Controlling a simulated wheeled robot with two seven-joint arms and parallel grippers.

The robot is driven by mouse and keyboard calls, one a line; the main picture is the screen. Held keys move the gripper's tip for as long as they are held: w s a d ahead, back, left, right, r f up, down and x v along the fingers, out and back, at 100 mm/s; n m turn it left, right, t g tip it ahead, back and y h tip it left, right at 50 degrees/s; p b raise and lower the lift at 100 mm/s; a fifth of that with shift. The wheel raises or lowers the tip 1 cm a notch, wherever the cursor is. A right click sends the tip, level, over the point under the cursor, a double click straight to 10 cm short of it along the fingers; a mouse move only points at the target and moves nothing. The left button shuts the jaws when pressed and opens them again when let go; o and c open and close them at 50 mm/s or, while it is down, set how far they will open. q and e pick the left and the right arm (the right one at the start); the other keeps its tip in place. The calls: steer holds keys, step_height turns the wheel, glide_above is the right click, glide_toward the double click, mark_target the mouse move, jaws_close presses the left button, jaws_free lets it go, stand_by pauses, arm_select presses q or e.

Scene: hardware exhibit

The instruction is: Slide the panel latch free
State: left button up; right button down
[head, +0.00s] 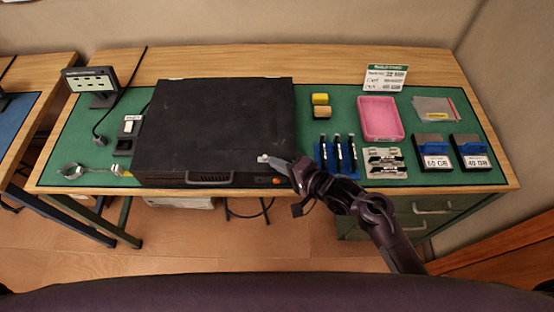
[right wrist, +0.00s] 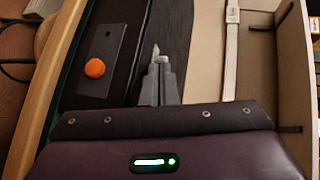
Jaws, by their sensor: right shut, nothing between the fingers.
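A black case (head: 215,125) lies flat on the green mat, with a handle (head: 209,178) on its front face. An orange round knob (head: 277,181) sits at the right end of that face. In the right wrist view the knob (right wrist: 95,68) sits on a dark grey plate (right wrist: 112,46); I cannot tell whether it is the panel latch. My right gripper (head: 263,158) reaches over the case's front right corner, shut and empty. In the right wrist view its fingers (right wrist: 156,62) are together, right of the knob and apart from it. My left gripper is not in view.
A small display stand (head: 92,85) and cable are at left. The right wrist view shows a pale strip (right wrist: 231,50) beside the fingers.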

mark_target(267, 168)
steer(key=shift+w+a, duration=0.2)
steer(key=shift+a, duration=0.05)
steer(key=shift+a+r+p, duration=0.1)
steer(key=shift+a+p, duration=0.45)
steer(key=shift+a, duration=0.75)
